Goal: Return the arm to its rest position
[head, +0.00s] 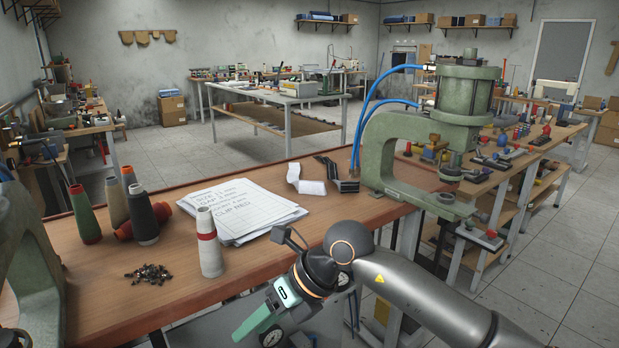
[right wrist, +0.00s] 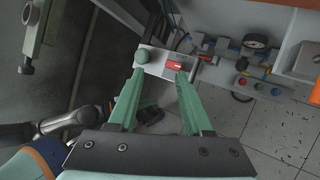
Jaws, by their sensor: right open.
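My right arm comes in from the lower right in the head view, bent at a dark joint in front of the wooden bench (head: 330,238). My right gripper (head: 245,328), with green fingers, hangs low at the bench's front edge. In the right wrist view the right gripper (right wrist: 159,78) is open, its two green fingers apart. A pale plate with a green knob and a red switch (right wrist: 176,66) shows beyond the fingertips; I cannot tell how far. Nothing shows held between the fingers. My left gripper is not in view.
A green press (head: 400,140) stands at the bench's right, another at the left edge. Thread cones (head: 209,245), paper sheets (head: 238,205) and small dark parts (head: 149,273) lie on the bench. A gauge (right wrist: 257,41) and buttons sit below the bench.

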